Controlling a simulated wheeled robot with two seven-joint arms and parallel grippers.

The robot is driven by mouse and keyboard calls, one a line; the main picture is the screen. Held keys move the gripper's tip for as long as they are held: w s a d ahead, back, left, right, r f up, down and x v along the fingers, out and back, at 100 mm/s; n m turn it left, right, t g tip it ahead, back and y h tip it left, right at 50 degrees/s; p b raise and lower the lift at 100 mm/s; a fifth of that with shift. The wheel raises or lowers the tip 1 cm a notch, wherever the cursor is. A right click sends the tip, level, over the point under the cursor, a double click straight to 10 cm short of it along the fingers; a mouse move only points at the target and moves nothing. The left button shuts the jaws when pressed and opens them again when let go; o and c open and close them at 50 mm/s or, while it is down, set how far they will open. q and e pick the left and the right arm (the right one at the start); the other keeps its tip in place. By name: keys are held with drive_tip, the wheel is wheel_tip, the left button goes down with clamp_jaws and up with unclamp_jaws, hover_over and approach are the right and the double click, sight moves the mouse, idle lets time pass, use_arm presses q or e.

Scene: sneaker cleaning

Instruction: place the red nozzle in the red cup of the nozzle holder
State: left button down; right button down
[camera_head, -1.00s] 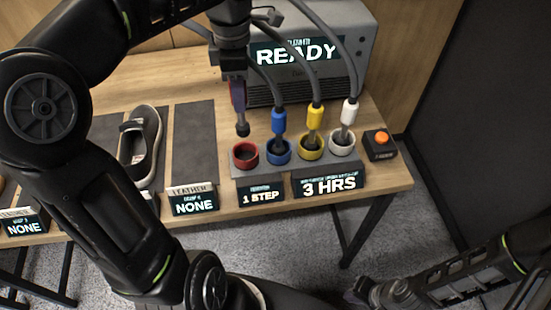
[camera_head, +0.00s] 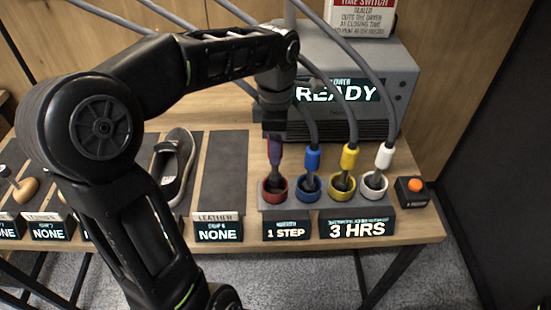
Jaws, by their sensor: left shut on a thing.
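The red nozzle (camera_head: 275,151), mostly dark and purplish here, hangs upright from my left gripper (camera_head: 275,132). My left gripper is shut on its upper part and hides that part. The nozzle's dark tip reaches down to the mouth of the red cup (camera_head: 275,194), the leftmost cup of the grey nozzle holder (camera_head: 297,211). The tip overlaps the cup opening; I cannot tell how deep it sits. My right gripper is out of view.
Blue (camera_head: 312,160), yellow (camera_head: 349,157) and white (camera_head: 384,156) nozzles stand in their cups to the right, with hoses rising behind. A grey dryer (camera_head: 380,75) stands behind. A box with an orange button (camera_head: 413,193) is at right.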

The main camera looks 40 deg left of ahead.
sight(276, 174)
use_arm(q)
wheel_tip(276, 174, down, 4)
drive_tip(key=shift+r, duration=0.25)
drive_tip(key=shift+f, duration=0.2)
drive_tip(key=shift+f, duration=0.15)
drive_tip(key=c, duration=1)
unclamp_jaws()
drive_tip(key=shift+r, duration=0.2)
